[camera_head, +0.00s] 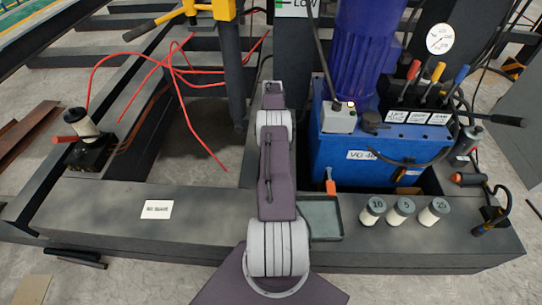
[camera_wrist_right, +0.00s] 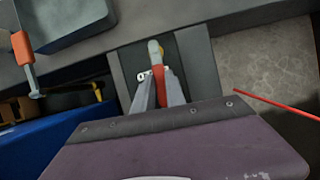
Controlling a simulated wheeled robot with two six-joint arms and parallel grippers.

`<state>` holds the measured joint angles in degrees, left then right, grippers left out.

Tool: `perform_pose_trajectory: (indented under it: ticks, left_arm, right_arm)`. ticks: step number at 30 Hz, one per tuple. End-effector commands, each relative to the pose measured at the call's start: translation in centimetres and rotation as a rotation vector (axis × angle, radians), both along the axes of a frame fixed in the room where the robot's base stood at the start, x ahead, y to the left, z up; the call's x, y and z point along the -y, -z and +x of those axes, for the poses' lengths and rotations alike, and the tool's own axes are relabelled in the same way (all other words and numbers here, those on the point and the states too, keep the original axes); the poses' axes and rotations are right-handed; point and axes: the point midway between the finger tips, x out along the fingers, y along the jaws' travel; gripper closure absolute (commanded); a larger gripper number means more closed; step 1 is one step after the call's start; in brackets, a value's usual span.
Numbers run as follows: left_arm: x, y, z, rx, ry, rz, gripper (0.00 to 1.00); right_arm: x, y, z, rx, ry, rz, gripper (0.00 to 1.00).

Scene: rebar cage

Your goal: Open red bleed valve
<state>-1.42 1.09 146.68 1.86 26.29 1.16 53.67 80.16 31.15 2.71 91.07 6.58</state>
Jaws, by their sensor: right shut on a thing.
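My right arm comes in from the bottom middle of the head view and covers its own gripper there. In the right wrist view my right gripper (camera_wrist_right: 160,95) is shut on a small red handle (camera_wrist_right: 161,82) with a pale, yellowish rounded end beyond it. I cannot tell for certain whether this handle is the red bleed valve, as the fingers hide part of it. An orange-red handled piece (camera_head: 330,187) stands between the blue tank (camera_head: 345,145) and a grey tray; it also shows in the right wrist view (camera_wrist_right: 22,48), apart from the gripper. My left gripper is not in view.
The grey tray (camera_head: 335,228) sits on the dark beam beside my arm. Several white-labelled cylinders (camera_head: 401,208) stand to its right. Red, yellow and blue levers (camera_head: 438,72) top the tank. Loose red hoses (camera_head: 150,62) lie left of my arm.

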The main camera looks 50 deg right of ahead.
Motion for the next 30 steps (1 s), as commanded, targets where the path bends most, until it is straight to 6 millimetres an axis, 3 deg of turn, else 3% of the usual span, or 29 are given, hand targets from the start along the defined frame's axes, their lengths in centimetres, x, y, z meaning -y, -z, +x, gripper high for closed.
perform_pose_trajectory:
  ticks: [21, 22, 24, 30]
  left_arm:
    - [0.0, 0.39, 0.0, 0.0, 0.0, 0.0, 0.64]
    - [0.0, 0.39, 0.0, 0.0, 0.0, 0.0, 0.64]
    - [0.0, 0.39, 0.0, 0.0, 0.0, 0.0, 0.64]
    - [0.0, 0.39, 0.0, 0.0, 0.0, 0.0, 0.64]
  right_arm:
    - [-0.2, 0.01, 0.36, 0.0, -0.07, -0.001, 1.0]
    - [-0.2, 0.01, 0.36, 0.0, -0.07, -0.001, 0.79]
    - [-0.2, 0.01, 0.36, 0.0, -0.07, -0.001, 0.62]
    - [-0.2, 0.01, 0.35, 0.001, -0.069, -0.001, 0.62]
